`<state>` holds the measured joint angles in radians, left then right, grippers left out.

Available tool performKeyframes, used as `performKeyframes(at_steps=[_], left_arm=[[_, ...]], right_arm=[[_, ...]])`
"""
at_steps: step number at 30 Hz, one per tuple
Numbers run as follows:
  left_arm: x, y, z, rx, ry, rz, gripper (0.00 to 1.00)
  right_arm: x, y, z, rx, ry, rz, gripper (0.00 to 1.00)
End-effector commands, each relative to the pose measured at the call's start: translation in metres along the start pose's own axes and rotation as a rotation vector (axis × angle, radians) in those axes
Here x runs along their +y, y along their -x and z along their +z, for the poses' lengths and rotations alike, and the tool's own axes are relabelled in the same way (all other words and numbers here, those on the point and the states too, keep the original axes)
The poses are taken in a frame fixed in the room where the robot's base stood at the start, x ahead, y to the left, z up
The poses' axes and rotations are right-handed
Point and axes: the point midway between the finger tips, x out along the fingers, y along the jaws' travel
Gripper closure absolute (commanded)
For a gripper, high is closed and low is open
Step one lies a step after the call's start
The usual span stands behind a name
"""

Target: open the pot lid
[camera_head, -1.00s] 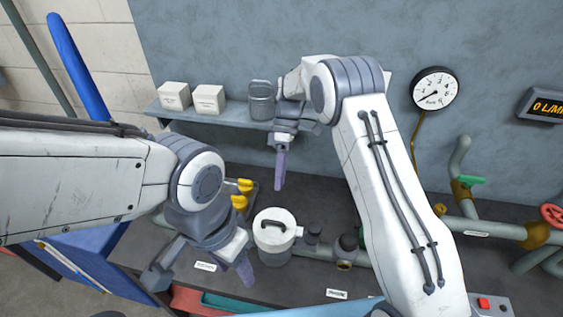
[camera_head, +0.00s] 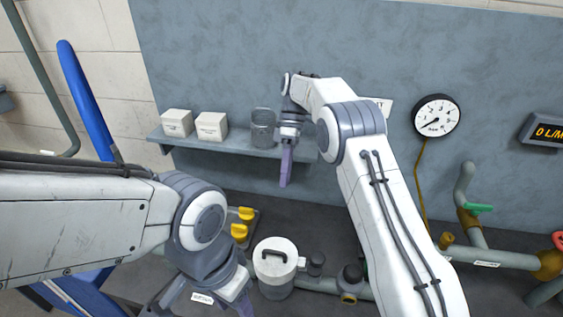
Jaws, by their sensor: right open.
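The pot (camera_head: 275,289) is a grey cylinder standing on the dark bench at the bottom middle. Its white lid (camera_head: 291,263) has a dark bar handle (camera_head: 273,254) and sits on top of it. My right gripper (camera_head: 287,168) is open and points down, above and behind the lid, apart from it. No object shows between its fingers. My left gripper (camera_head: 205,300) is low at the left of the pot, near the bottom edge. Its fingers are partly cut off, so its opening is unclear.
A wall shelf (camera_head: 240,151) holds two white boxes (camera_head: 177,122) and a grey canister (camera_head: 263,128) behind my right gripper. A round gauge (camera_head: 436,115) hangs on the wall.

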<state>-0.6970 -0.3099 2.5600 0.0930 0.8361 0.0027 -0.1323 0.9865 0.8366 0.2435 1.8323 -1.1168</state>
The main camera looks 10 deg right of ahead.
Motion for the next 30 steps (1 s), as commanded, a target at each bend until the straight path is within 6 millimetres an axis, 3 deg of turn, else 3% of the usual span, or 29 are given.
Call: performKeyframes(at_steps=[5,8,13,17,24,30], left_arm=[[0.0,-0.001,0.0,0.0,0.0,0.0,0.5],[0.0,-0.003,0.0,0.0,0.0,0.0,0.5],[-0.001,-0.011,0.001,0.0,0.0,0.0,0.5],[-0.001,-0.016,0.001,0.0,-0.001,0.0,0.5],[-0.002,-0.026,0.001,0.0,-0.001,0.0,0.5],[-0.002,-0.033,0.002,0.0,-0.002,0.0,0.5]], right_arm=[[-0.004,0.0,-0.003,-0.002,-0.008,0.009,0.55],[-0.021,0.0,-0.011,-0.009,-0.044,0.04,0.55],[-0.077,-0.011,-0.026,-0.015,-0.165,0.144,0.55],[-0.124,-0.031,-0.026,0.001,-0.264,0.235,0.55],[-0.203,-0.088,0.005,0.082,-0.42,0.382,0.55],[-0.243,-0.144,0.05,0.177,-0.515,0.462,0.55]])
